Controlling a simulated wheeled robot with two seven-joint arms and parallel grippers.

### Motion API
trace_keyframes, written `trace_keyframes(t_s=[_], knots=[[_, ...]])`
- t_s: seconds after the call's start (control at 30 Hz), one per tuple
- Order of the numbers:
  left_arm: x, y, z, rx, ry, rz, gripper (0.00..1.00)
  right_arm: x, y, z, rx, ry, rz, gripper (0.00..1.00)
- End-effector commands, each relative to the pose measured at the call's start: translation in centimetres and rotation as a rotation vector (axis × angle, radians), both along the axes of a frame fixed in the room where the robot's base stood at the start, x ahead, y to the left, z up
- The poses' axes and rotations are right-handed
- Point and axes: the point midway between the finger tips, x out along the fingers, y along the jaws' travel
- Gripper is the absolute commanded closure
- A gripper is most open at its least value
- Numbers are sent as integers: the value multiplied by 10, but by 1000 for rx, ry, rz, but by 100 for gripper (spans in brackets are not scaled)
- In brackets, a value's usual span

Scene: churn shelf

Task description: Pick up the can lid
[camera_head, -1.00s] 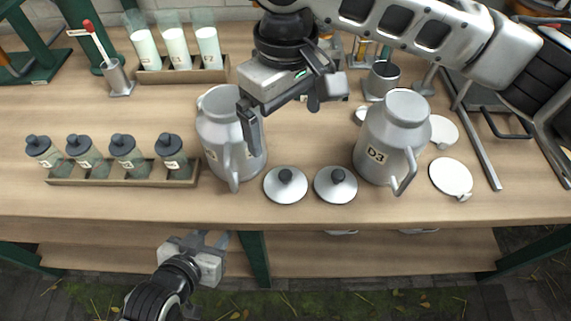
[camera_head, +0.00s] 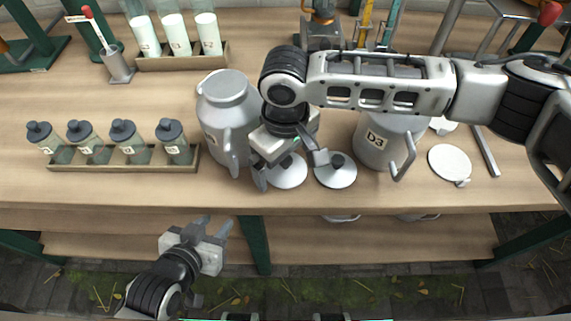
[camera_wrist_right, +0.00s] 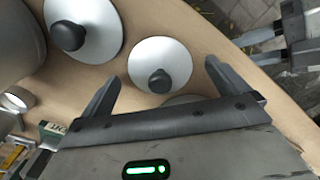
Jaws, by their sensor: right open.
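Two round pale can lids with dark knobs lie near the table's front edge: the left lid (camera_head: 290,176) and the right lid (camera_head: 337,176). My right gripper (camera_head: 290,170) is open and empty above the left lid, partly covering it. In the right wrist view the left lid (camera_wrist_right: 160,78) lies ahead, between the two spread fingers (camera_wrist_right: 168,86), and the right lid (camera_wrist_right: 92,22) is at upper left. My left gripper (camera_head: 214,226) is open and empty in front of the table edge. It also shows in the right wrist view (camera_wrist_right: 268,46).
A grey can (camera_head: 225,112) stands left of my right gripper and the can marked D3 (camera_head: 374,148) stands right, partly behind my arm. A jar rack (camera_head: 120,166) is at left. A white disc (camera_head: 449,162) lies at right. Bare table (camera_head: 90,195) runs along the front.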

Motion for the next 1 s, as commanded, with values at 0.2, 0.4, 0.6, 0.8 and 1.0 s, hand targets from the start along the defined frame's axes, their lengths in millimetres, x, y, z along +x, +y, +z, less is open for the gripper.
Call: trace_keyframes(t_s=[0.2,0.4,0.6,0.8,1.0], knots=[[0,0,-1,1,2,0,64,0,0,-2,0,0,1,1],[-1,0,-2,2,4,1,64,0,0,-1,0,0,0,49],[-1,0,-2,2,4,1,64,0,0,-1,0,0,0,49],[-1,0,-2,2,5,1,64,0,1,4,1,-1,0,49],[-3,1,-2,2,8,1,64,0,1,27,2,-2,0,49]])
